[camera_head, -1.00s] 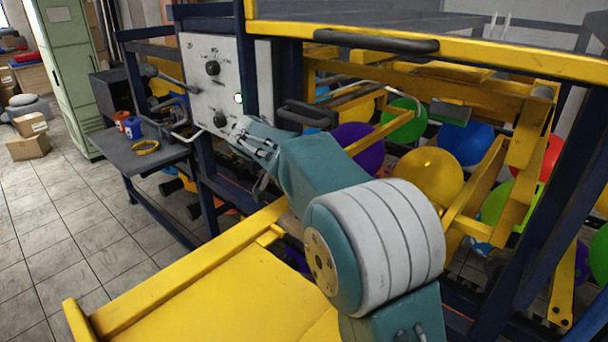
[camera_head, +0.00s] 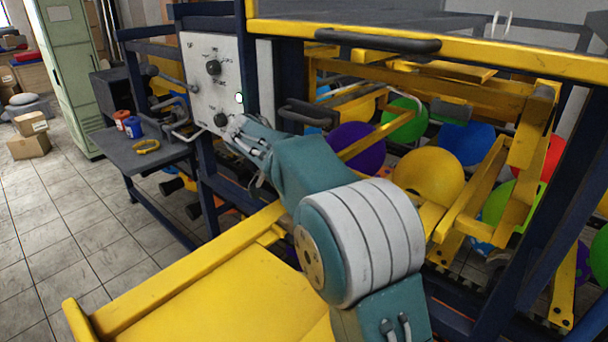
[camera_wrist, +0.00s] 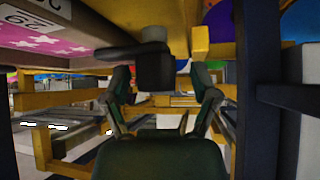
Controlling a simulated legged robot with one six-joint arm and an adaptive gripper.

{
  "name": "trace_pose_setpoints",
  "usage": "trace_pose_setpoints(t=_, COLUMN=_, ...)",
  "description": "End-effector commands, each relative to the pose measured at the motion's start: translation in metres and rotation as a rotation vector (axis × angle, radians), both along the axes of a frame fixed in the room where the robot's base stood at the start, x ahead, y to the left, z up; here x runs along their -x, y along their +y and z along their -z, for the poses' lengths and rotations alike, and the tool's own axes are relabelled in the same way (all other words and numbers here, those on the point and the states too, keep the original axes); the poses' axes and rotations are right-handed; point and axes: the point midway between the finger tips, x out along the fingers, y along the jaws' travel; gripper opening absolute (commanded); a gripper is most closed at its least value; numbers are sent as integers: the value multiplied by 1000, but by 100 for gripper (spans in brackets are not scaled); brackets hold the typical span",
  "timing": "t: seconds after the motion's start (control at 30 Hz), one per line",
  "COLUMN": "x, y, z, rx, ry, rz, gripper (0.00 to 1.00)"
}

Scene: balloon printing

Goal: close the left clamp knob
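In the wrist view my gripper (camera_wrist: 162,88) has its two fingers spread well apart. A dark block-shaped part with a pale round top, which looks like the clamp knob (camera_wrist: 154,68), shows between and slightly above the fingertips. I cannot tell whether any finger touches it. In the head view my arm reaches left to the machine's front, near the white panel; the gripper's fingers cannot be made out there. The left clamp knob cannot be picked out in the head view.
The white control panel (camera_head: 200,95) carries dark knobs. Yellow beams (camera_head: 180,272) and dark blue posts frame the machine close around my arm. Coloured balloons (camera_head: 428,176) hang inside.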

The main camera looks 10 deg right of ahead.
Motion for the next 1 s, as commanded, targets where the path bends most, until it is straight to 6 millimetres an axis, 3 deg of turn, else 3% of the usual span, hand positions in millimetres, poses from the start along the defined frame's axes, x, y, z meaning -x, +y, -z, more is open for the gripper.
trace_pose_setpoints(t=0.43, x=3, y=6, z=-11, rx=1, ry=-4, rz=1, gripper=82)
trace_pose_setpoints(t=1.0, x=31, y=75, z=-81, rx=2, ry=-3, rz=-1, gripper=82)
